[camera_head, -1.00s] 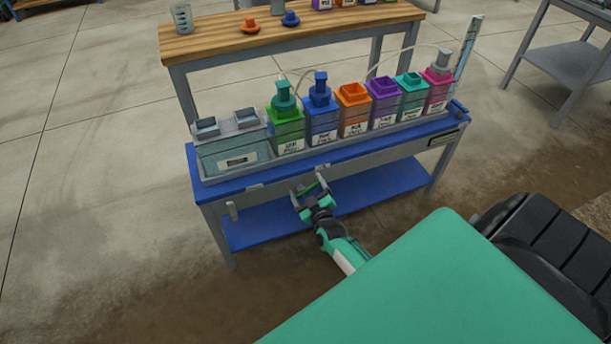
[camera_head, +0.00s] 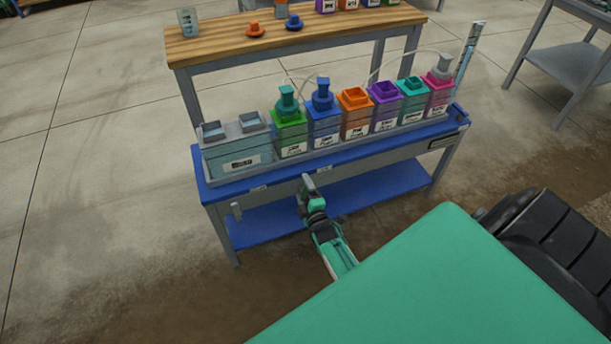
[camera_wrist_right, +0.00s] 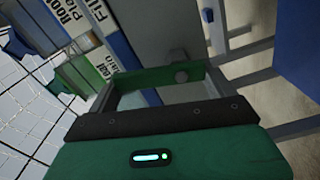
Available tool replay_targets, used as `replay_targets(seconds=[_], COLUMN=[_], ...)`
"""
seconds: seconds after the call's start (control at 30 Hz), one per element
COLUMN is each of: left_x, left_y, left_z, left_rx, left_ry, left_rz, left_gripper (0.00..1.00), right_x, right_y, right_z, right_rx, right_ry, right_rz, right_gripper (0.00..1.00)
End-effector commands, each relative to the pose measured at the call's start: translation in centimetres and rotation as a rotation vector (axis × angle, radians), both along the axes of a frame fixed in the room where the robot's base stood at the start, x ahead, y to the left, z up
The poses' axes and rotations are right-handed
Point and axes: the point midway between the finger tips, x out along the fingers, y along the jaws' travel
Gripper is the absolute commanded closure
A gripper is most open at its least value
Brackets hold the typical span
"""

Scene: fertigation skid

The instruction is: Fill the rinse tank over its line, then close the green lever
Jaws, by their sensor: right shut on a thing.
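The rinse tank (camera_head: 238,152), pale blue with a grey lid and two square openings, stands at the left end of the blue bench. Its water level against a line is too small to read. My right gripper (camera_head: 308,183) is at the bench's front edge, below and right of the tank, seen edge-on. The lever is hidden behind the gripper in the head view. My left gripper is not in view.
Several coloured canisters, including a green one (camera_head: 289,137) and an orange one (camera_head: 355,115), stand in a row right of the tank. Thin hoses run above them. A wooden-topped table (camera_head: 300,29) stands behind. The blue lower shelf (camera_head: 375,197) is clear.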

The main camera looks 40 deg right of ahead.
Motion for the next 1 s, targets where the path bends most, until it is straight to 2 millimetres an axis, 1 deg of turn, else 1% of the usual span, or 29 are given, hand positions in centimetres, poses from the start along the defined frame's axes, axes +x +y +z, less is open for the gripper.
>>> replay_targets(seconds=[0.2, 0.4, 1.0], left_x=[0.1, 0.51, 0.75], left_y=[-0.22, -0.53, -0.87], left_z=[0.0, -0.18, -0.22], left_rx=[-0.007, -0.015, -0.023], left_ry=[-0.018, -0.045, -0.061], left_rz=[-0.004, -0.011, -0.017], left_gripper=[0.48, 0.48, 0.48], right_x=[0.0, 0.03, 0.03], right_y=[0.41, 0.59, 0.63], right_z=[-0.3, -0.33, -0.35], right_rx=[-0.127, -0.198, -0.234], right_ry=[0.033, 0.05, 0.059], right_rz=[-0.001, 0.0, 0.001], right_gripper=[0.56, 0.56, 0.56])
